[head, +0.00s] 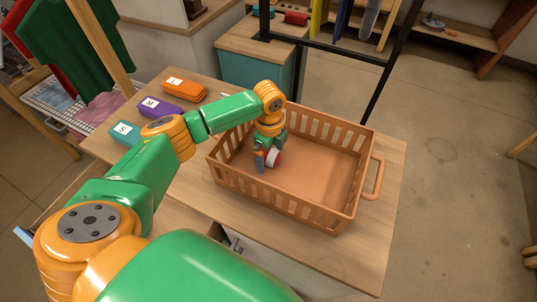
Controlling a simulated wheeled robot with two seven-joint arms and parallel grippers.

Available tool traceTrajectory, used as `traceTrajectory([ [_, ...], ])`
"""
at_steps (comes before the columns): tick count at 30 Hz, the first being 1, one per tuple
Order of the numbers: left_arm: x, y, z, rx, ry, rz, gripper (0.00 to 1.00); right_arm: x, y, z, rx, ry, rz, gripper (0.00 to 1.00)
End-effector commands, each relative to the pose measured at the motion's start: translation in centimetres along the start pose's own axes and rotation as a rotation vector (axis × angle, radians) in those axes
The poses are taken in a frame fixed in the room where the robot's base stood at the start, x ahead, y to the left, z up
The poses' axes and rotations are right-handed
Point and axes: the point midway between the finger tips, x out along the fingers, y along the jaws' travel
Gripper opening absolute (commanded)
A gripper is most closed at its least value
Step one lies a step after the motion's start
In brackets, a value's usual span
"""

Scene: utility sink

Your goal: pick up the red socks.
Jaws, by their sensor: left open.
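My left gripper (264,160) points down inside the orange-brown basket (340,212), near its left part, and is open. A small red and white piece (275,158) shows right beside the fingers. It is partly hidden by the gripper, and I cannot tell whether it is a sock or whether it touches the basket floor. A small red rolled item (296,18) lies on the wooden-topped cabinet at the back; it is too small to tell if it is socks. My right gripper is out of view.
The basket stands on a wooden table (375,250), with its handle at the right. Orange (184,90), purple (158,107) and teal (124,133) labelled items lie along the table's left side. A dark frame (388,88) stands behind the basket.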

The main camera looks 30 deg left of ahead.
Motion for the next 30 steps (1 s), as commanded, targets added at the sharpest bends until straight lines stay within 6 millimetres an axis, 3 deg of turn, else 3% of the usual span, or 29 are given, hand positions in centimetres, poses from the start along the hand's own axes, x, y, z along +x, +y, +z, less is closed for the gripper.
traceTrajectory([
  [1, 0.0, 0.0, 0.0, 0.000, 0.000, 0.000, 1.00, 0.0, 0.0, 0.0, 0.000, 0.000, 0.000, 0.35],
  [9, 0.0, 0.0, 0.0, 0.000, 0.000, 0.000, 0.27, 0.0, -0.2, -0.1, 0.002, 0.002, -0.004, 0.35],
  [11, 0.0, 0.0, 0.0, 0.000, 0.000, 0.000, 0.16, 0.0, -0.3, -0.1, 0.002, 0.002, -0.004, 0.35],
  [17, -0.2, -0.1, 0.0, 0.000, 0.000, -0.001, 0.15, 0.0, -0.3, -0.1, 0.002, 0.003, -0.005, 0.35],
  [19, -1.1, -0.2, 0.0, 0.001, 0.001, -0.004, 0.15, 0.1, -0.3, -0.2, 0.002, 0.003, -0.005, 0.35],
  [27, -7.9, -0.4, 0.0, 0.000, 0.000, -0.005, 0.15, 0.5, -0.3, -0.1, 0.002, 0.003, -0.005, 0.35],
  [30, -9.4, -0.5, 0.0, -0.001, 0.002, -0.004, 0.15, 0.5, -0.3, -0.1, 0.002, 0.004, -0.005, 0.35],
])
